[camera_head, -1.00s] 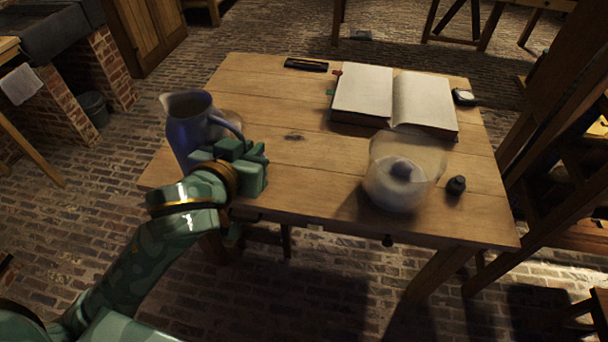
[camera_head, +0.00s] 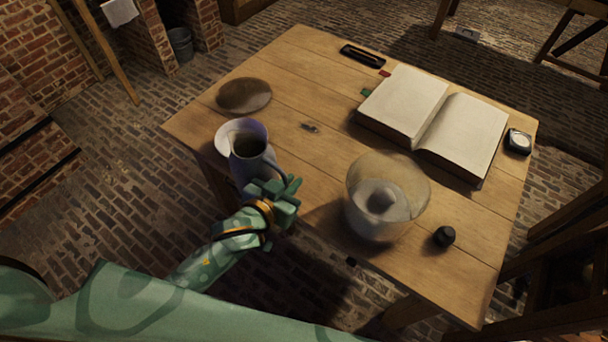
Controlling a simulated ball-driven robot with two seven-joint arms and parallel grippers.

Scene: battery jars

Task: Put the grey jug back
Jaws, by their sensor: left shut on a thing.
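The grey-blue jug (camera_head: 256,170) is at the near left edge of the table, seen from above into its dark mouth, with its pale spout toward the left. My left gripper (camera_head: 276,194) is shut at the jug's near right side, where its handle is largely hidden by the fingers. I cannot tell whether the jug's base touches the table. A flat brown disc (camera_head: 244,95) lies on the table just beyond the jug, with nothing on it. My right gripper is not in view.
A clear glass jar (camera_head: 363,216) with a pale inner vessel stands on the table (camera_head: 300,85), right of my gripper. A small black knob-like thing (camera_head: 444,236), an open book (camera_head: 458,135), a round dial (camera_head: 517,141) and a black case (camera_head: 362,55) also lie there. The table's left middle is mostly clear.

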